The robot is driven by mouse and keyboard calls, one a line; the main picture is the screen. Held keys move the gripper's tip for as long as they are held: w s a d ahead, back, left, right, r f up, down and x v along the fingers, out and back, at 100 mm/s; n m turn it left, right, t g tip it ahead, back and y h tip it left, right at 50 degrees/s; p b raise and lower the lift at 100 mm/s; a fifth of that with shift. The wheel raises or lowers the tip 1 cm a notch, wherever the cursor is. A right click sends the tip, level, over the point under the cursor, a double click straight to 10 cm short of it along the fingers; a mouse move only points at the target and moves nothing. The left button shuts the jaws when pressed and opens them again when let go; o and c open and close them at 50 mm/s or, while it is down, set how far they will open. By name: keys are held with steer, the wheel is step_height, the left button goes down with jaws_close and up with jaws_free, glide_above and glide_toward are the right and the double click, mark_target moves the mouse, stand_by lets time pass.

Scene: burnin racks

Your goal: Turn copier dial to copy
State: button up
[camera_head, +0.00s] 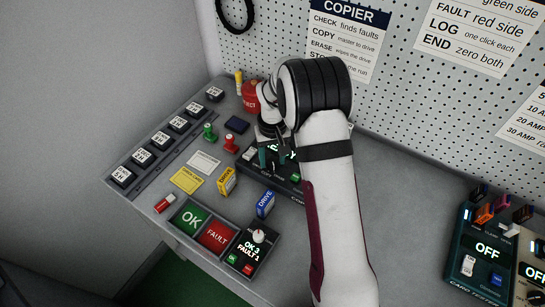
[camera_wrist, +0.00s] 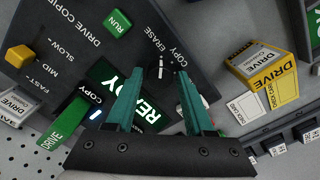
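The copier, a dark panel marked DRIVE COPIER, fills the left of the wrist view (camera_wrist: 50,30); in the head view (camera_head: 294,186) my arm hides much of it. Its black dial (camera_wrist: 160,69) has a white mark, with COPY and ERASE printed beside it; I cannot tell surely which label the mark points to. My gripper (camera_wrist: 160,74) is open, its teal fingers on either side of the dial in the picture. Contact cannot be told. In the head view my gripper (camera_head: 274,158) is over the copier. The READY display (camera_wrist: 150,112) is partly behind one finger.
A green RUN button (camera_wrist: 117,21) and a yellow speed knob (camera_wrist: 19,56) are on the copier. A green drive (camera_wrist: 66,122) sits by a COPY label. A yellow drive box (camera_wrist: 262,75) stands nearby. OK and FAULT trays (camera_head: 217,236) lie at the front.

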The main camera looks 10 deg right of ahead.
jaws_close()
steer(key=shift+m, duration=0.3)
steer(key=m, duration=0.3)
steer(key=shift+m, duration=2.5)
steer(key=shift+o, duration=1.9)
jaws_free()
